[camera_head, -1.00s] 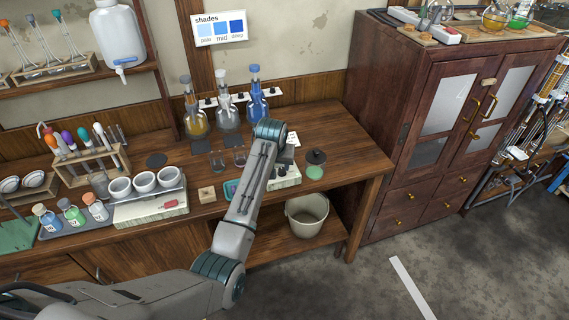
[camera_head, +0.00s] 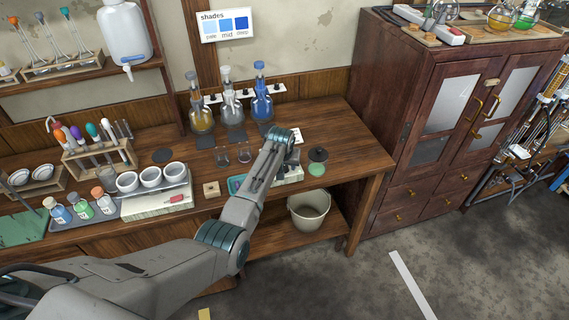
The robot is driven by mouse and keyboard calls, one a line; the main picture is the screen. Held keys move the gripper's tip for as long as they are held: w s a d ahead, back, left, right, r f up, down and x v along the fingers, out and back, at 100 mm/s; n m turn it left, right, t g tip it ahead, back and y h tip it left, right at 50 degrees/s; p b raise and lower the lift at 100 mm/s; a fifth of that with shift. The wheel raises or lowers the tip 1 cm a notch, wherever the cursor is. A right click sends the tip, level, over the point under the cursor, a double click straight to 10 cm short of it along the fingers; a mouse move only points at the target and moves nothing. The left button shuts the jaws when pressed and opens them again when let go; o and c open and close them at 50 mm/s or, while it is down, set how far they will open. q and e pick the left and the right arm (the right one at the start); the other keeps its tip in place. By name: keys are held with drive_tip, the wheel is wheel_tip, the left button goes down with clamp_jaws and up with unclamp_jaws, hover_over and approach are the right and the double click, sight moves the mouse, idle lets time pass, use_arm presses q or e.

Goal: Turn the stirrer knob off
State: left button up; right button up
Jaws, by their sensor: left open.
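A low white-fronted unit (camera_head: 291,175) stands at the right part of the bench, partly covered by my left arm. It looks like the stirrer, but I cannot make out its knob or the knob's setting. My left arm reaches across from the lower left, its wrist above the bench beside this unit. My left gripper (camera_head: 284,143) is at the arm's far end, open; its fingers are mostly hidden by the arm, and I cannot tell whether they touch anything. My right gripper is not in view.
Flasks with yellow, clear and blue contents (camera_head: 262,103) stand at the back of the bench. Small glass beakers (camera_head: 244,153) stand nearer. White cups (camera_head: 150,175), bottles and a tube rack are left. A bucket (camera_head: 308,210) sits below; a cabinet (camera_head: 430,120) stands right.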

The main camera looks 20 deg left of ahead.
use_arm(q)
drive_tip(key=shift+w+f, duration=0.1)
drive_tip(key=shift+f, duration=0.15)
drive_tip(key=shift+c, duration=0.5)
clamp_jaws()
